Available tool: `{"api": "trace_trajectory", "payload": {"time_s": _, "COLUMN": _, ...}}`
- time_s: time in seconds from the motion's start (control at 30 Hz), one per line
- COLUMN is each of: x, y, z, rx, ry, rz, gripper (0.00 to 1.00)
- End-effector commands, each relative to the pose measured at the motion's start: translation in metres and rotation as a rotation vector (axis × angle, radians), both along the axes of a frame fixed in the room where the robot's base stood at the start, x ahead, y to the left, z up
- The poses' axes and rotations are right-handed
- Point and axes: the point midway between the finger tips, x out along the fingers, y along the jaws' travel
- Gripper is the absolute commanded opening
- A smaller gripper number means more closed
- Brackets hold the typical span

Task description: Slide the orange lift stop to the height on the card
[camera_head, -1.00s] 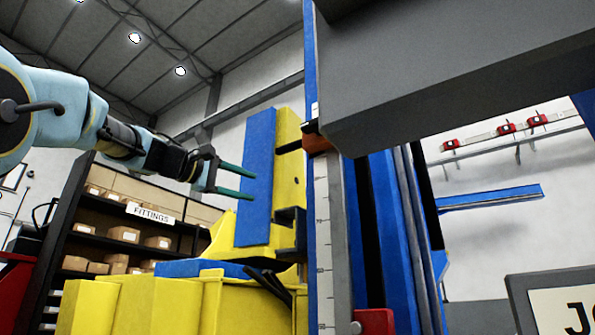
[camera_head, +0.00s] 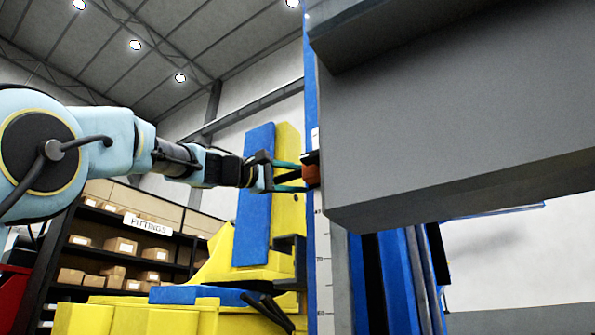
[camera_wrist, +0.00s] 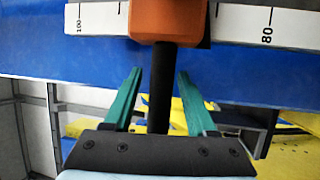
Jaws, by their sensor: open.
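The orange lift stop (camera_head: 311,173) sits on the white scale strip (camera_head: 324,265) of the blue upright. In the wrist view the stop (camera_wrist: 168,20) is at top centre, between the printed marks 100 at left and 80 at right. A black handle rod (camera_wrist: 160,100) reaches from it toward me. My gripper (camera_head: 302,177) is open, its two teal fingers pointing at the stop. In the wrist view the gripper (camera_wrist: 160,72) has one finger on each side of the rod, with gaps visible. The card cannot be made out in the current views.
A large grey block (camera_head: 450,130) fills the right and hides part of the upright. A yellow fixture with a blue plate (camera_head: 255,195) stands behind my gripper. A shelf marked FITTINGS (camera_head: 148,225) with several boxes is at left.

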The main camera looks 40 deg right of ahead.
Motion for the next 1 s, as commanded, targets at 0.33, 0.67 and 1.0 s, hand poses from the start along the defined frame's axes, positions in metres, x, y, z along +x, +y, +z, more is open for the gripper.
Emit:
{"api": "trace_trajectory", "payload": {"time_s": 0.33, "x": -0.0005, "y": -0.0039, "z": 0.0001, "rx": 0.0, "ry": -0.001, "rz": 0.001, "gripper": 0.57}}
{"api": "trace_trajectory", "payload": {"time_s": 0.67, "x": -0.0005, "y": -0.0037, "z": 0.0003, "rx": 0.0, "ry": -0.001, "rz": 0.001, "gripper": 0.2}}
{"api": "trace_trajectory", "payload": {"time_s": 1.0, "x": -0.0004, "y": -0.0036, "z": 0.0001, "rx": 0.001, "ry": 0.0, "rz": 0.001, "gripper": 0.0}}
